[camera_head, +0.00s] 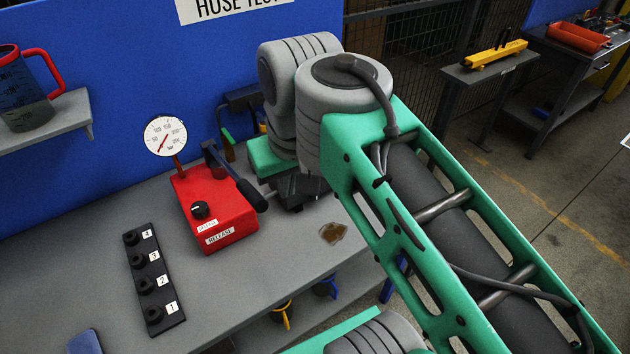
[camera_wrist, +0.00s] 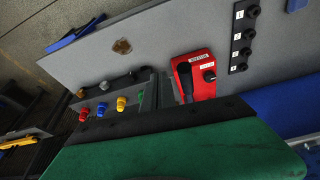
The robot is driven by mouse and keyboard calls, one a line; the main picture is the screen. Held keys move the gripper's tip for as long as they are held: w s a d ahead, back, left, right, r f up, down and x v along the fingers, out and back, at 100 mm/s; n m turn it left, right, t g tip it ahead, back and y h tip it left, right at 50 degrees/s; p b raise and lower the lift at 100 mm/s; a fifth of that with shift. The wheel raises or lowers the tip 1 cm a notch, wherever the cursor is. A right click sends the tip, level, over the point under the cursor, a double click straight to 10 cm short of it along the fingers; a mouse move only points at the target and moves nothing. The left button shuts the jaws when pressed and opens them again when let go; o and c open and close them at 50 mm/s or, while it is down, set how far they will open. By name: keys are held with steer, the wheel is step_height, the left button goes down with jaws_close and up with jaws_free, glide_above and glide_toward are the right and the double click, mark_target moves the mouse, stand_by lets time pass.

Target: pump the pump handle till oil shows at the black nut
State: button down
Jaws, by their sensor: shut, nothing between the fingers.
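The red pump (camera_head: 215,210) stands on the grey bench with a black knob, a RELEASE label and a dial gauge (camera_head: 166,136). Its black pump handle (camera_head: 252,195) slopes down to the right; both also show in the wrist view, the pump (camera_wrist: 205,88) with the handle (camera_wrist: 184,82) over it. My gripper (camera_head: 297,190) is shut and empty, just right of the handle's end in the head view; contact cannot be told. In the wrist view, small fittings sit in a row, including a dark one (camera_wrist: 132,75) that may be the black nut. I see no clear oil on it.
A black strip (camera_head: 155,280) with numbered black knobs lies left of the pump. A brown patch (camera_head: 333,232) lies on the bench to the right. A jug (camera_head: 25,95) stands on a wall shelf. Coloured parts, one yellow (camera_wrist: 121,103), sit beside the fittings. The front bench is mostly clear.

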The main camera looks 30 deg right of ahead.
steer(key=shift+f, duration=0.2)
steer(key=shift+f+b, duration=0.1)
steer(key=shift+b, duration=0.2)
step_height(320, 180, down, 16)
steer(key=b, duration=1.5)
step_height(320, 180, up, 17)
steer(key=p, duration=1.2)
steer(key=shift+f, duration=0.1)
step_height(320, 180, down, 16)
steer(key=b, duration=1.5)
step_height(320, 180, up, 16)
steer(key=p, duration=1.3)
